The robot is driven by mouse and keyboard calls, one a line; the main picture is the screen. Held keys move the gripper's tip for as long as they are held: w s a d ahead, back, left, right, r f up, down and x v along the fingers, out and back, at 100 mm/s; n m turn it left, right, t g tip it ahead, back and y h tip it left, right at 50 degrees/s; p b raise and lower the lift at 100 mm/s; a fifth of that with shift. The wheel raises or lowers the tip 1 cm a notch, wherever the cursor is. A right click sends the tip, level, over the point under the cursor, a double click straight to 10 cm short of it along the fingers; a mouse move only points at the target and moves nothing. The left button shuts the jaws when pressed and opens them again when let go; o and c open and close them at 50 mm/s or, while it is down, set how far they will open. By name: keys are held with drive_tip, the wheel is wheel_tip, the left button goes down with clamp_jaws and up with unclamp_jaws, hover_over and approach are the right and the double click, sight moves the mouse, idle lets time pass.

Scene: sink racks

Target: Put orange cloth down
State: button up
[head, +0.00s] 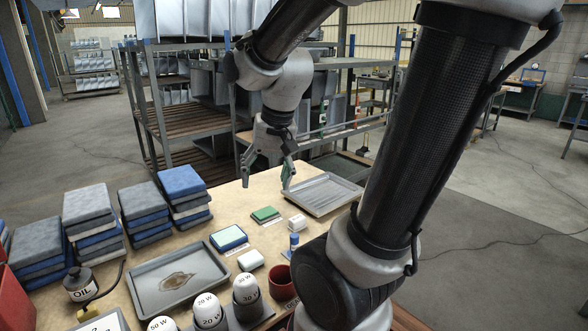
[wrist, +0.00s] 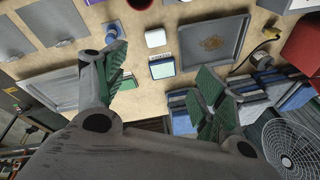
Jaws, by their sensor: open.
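No orange cloth can be made out in either view. My gripper (head: 267,182) is open and empty above the far part of the table. In the wrist view its two green-padded fingers (wrist: 160,85) stand wide apart with nothing between them. A green pad on a pale base (head: 265,214) lies on the table below the gripper. A blue-rimmed pale green pad (head: 228,238) lies nearer. A grey tray (head: 140,275) with a brown stain in it stands at the front left; it also shows in the wrist view (wrist: 238,28).
Stacks of folded grey and blue cloths (head: 88,205) line the table's left side. An empty metal tray (head: 325,193) is at the right. White bulb-shaped items (head: 207,308), a red cup (head: 281,279), a blue bottle (head: 294,242) and an oil can (head: 80,286) stand nearby.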

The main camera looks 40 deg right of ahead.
drive_tip(key=s+d+r+n+t, duration=0.1)
drive_tip(key=s+r+n, duration=0.4)
drive_tip(key=s, duration=0.4)
drive_tip(key=shift+n+h, duration=0.3)
drive_tip(key=shift+h, duration=0.1)
drive_tip(key=shift+o, duration=0.5)
drive_tip(key=shift+d, duration=0.1)
